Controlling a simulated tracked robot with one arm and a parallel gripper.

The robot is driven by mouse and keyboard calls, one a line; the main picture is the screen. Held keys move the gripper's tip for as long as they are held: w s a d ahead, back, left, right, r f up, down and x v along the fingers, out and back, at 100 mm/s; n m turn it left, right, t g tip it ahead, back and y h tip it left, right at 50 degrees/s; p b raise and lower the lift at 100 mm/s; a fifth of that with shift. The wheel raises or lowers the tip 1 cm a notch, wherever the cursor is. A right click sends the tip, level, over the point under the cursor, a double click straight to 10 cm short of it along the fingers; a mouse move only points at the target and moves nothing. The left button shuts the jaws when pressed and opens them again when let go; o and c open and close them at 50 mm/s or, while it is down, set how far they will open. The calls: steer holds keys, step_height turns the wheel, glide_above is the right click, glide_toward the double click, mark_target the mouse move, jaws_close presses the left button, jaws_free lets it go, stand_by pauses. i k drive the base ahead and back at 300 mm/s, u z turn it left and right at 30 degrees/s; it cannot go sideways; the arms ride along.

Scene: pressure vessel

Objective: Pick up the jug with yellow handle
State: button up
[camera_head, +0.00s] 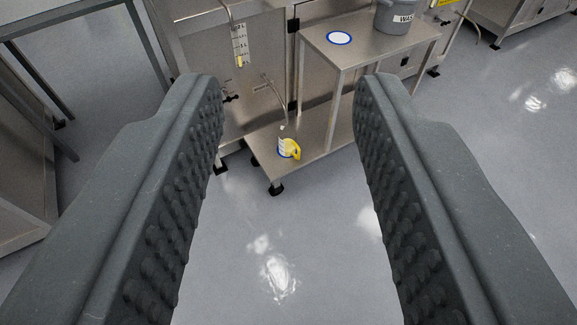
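The jug with yellow handle (284,148) stands on the lower shelf (318,142) of a steel trolley, near its left end. It has a white body with markings and a yellow handle on its right side. A thin pipe comes down close above the jug. My gripper (286,95) is open and empty, with its two dark, studded fingers on either side of the picture. The jug appears between the fingers but well beyond them, apart from both.
The upper shelf (358,45) holds a blue-ringed white disc (339,38) and a grey bucket (396,16). A steel vessel cabinet (240,85) with a level gauge (240,45) stands behind. Steel table legs are at left. The floor (285,225) in front is clear.

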mark_target(287, 146)
steer(key=z, duration=0.7)
steer(key=i, duration=1.7)
steer(key=u, duration=0.65)
steer(key=i, duration=0.6)
steer(key=u, duration=0.45)
